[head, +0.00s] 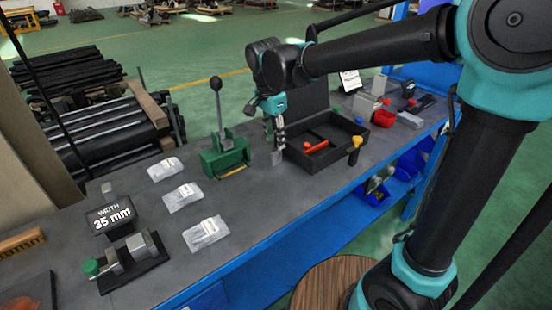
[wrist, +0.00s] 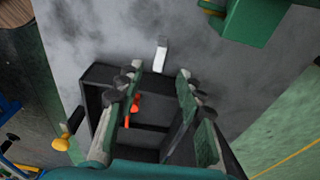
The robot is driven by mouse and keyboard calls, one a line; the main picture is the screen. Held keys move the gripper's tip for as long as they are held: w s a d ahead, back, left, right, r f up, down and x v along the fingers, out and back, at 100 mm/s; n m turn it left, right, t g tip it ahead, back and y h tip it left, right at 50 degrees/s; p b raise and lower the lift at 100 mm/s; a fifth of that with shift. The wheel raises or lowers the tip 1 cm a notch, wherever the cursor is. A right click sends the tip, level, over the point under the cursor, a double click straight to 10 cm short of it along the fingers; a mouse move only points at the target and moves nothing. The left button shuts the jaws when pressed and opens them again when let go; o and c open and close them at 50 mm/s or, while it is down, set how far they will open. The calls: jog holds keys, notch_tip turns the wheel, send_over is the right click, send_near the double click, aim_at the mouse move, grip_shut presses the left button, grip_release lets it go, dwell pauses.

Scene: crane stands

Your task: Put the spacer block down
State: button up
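The spacer block, a small pale grey metal piece (head: 277,157), is at the grey bench top between the green lever press and the black case. It also shows in the wrist view (wrist: 161,55), just beyond and between my fingertips. My gripper (head: 278,128) points down right above it. In the wrist view my gripper (wrist: 160,72) has its two fingers spread, with a gap on each side of the block. The fingers are not closed on it. Whether the block stands flat on the bench is too small to tell.
The open black case (head: 345,152) holds an orange-red item, with a yellow-handled tool (head: 355,150) at its front edge. The green lever press (head: 225,150) stands left. Clear bags (head: 205,233), a "35 mm" width display (head: 110,215) and a clamp gauge (head: 132,260) lie further left.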

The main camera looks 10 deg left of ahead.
aim_at(276, 153)
jog(key=shift+d+f, duration=0.1)
jog(key=shift+f, duration=3.1)
jog(key=shift+c, duration=0.5)
grip_shut()
